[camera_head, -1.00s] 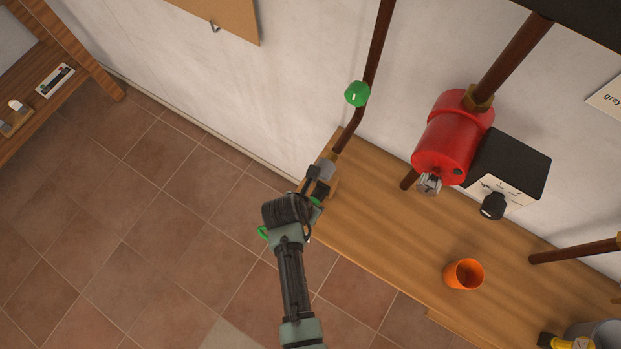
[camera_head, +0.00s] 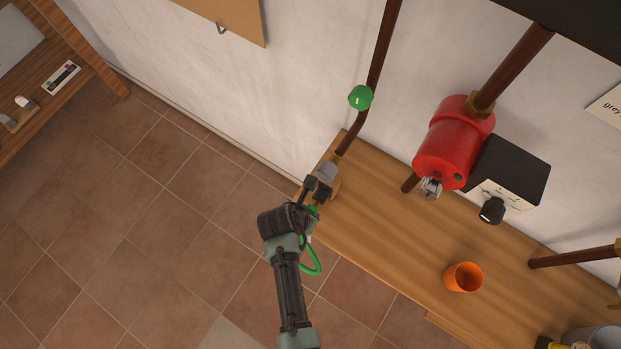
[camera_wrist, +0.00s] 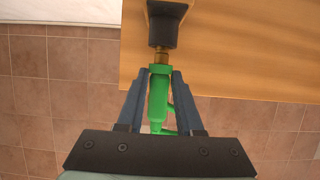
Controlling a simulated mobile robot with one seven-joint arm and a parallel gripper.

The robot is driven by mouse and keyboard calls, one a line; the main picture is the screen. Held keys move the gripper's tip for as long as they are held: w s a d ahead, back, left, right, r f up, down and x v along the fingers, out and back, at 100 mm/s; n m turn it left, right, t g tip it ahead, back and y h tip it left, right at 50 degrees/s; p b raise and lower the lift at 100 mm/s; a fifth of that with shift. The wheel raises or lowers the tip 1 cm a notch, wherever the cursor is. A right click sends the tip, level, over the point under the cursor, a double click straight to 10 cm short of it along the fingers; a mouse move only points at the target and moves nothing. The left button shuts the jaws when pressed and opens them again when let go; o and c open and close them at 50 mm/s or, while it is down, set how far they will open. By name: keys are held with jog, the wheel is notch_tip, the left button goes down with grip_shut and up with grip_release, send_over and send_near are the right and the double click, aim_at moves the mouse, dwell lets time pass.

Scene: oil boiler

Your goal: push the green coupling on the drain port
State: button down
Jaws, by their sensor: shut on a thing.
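My gripper (camera_wrist: 159,78) is shut on the green coupling (camera_wrist: 157,100), which sits lengthwise between the two fingers in the wrist view. The coupling's front end lines up with a brass drain port (camera_wrist: 161,57) below a dark cylindrical fitting (camera_wrist: 164,27). The two ends look to be touching or nearly so; how far the coupling is on, I cannot tell. In the head view my gripper (camera_head: 312,196) is at the left end of the wooden bench, close to the grey and brass fitting (camera_head: 327,172). A green hose (camera_head: 316,262) loops beneath my wrist. My gripper mostly hides the coupling there.
The wooden bench (camera_head: 385,225) carries an orange cup (camera_head: 463,277). A red cylinder (camera_head: 452,145) and a black box (camera_head: 514,168) are right of the pipe (camera_head: 381,45) with a green knob (camera_head: 360,97). Open tiled floor (camera_head: 170,220) lies to the left.

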jog(key=shift+s+a+p, duration=0.35)
jog(key=shift+s+a, duration=0.15)
jog(key=shift+s, duration=0.2)
jog(key=shift+s+a+p, duration=0.3)
jog(key=shift+s+a, duration=0.2)
jog(key=shift+s, duration=0.15)
jog(key=shift+r, duration=0.1)
jog(key=r+p, duration=0.5)
jog(key=p, duration=0.1)
jog(key=s+r+p, duration=0.1)
jog(key=r+p, duration=0.2)
jog(key=shift+a+r+p, duration=0.3)
jog(key=shift+a+p, duration=0.05)
jog(key=v, duration=0.3)
jog(key=p+v, duration=0.1)
jog(key=shift+w+d+r, duration=0.25)
jog(key=shift+w+r, duration=0.05)
jog(key=shift+r, duration=0.2)
jog(key=shift+w, duration=0.1)
jog(key=shift+w+d, duration=0.7)
jog(key=shift+w, duration=0.25)
jog(key=shift+w+d, duration=0.7)
jog(key=shift+w, duration=0.2)
